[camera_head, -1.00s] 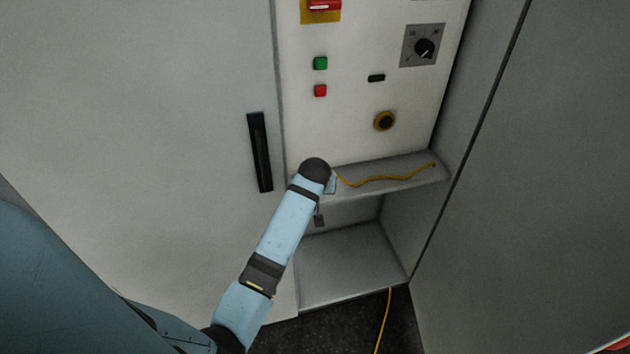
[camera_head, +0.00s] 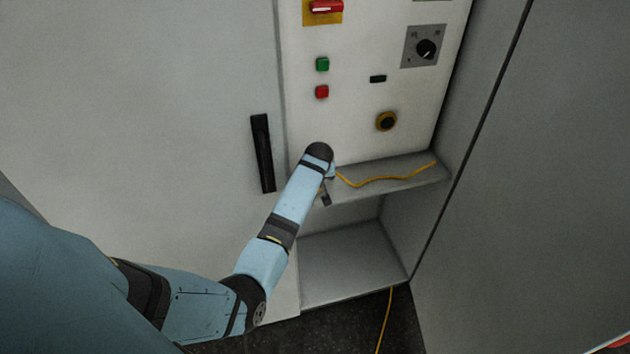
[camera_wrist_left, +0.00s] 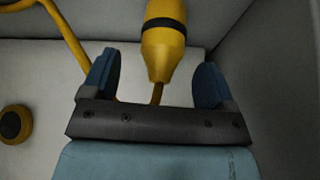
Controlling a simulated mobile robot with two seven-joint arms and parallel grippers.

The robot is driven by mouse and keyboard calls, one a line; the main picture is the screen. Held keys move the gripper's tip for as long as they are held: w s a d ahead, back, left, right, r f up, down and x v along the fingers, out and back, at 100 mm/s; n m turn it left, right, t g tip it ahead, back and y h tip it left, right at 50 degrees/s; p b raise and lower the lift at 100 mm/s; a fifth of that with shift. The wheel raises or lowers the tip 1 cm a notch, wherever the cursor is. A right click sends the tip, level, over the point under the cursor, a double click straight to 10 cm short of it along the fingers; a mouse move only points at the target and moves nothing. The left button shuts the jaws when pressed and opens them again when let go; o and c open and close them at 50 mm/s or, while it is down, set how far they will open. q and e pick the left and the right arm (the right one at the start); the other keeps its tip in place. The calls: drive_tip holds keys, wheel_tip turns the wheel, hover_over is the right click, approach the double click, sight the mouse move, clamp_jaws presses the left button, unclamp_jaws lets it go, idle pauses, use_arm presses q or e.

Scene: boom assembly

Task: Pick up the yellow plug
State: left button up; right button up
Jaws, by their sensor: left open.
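The yellow plug (camera_wrist_left: 163,40) with a dark band shows at the top middle of the left wrist view. Its narrow end points toward the palm of my left gripper (camera_wrist_left: 158,62). The gripper is open, with one blue finger on each side of the plug and a visible gap on both sides. In the head view my left arm reaches to the left end of the shelf and hides the plug and most of the gripper. The yellow cable (camera_head: 378,180) lies along the shelf there. My right gripper is in neither view.
The shelf (camera_head: 415,180) juts from a white panel, with an open recess below. A yellow-ringed round socket or button (camera_head: 386,121) sits above the shelf; red and green buttons (camera_head: 322,64) are further left. A black door handle (camera_head: 263,153) is left of my wrist. A grey wall stands right.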

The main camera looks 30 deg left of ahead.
use_arm(q)
drive_tip(key=x, duration=0.4)
drive_tip(key=shift+a+f, duration=0.1)
drive_tip(key=shift+a, duration=0.1)
drive_tip(key=shift+c, duration=0.5)
drive_tip(key=c, duration=1.1)
wheel_tip(320, 180, up, 20)
drive_tip(key=b, duration=0.1)
drive_tip(key=shift+b, duration=0.3)
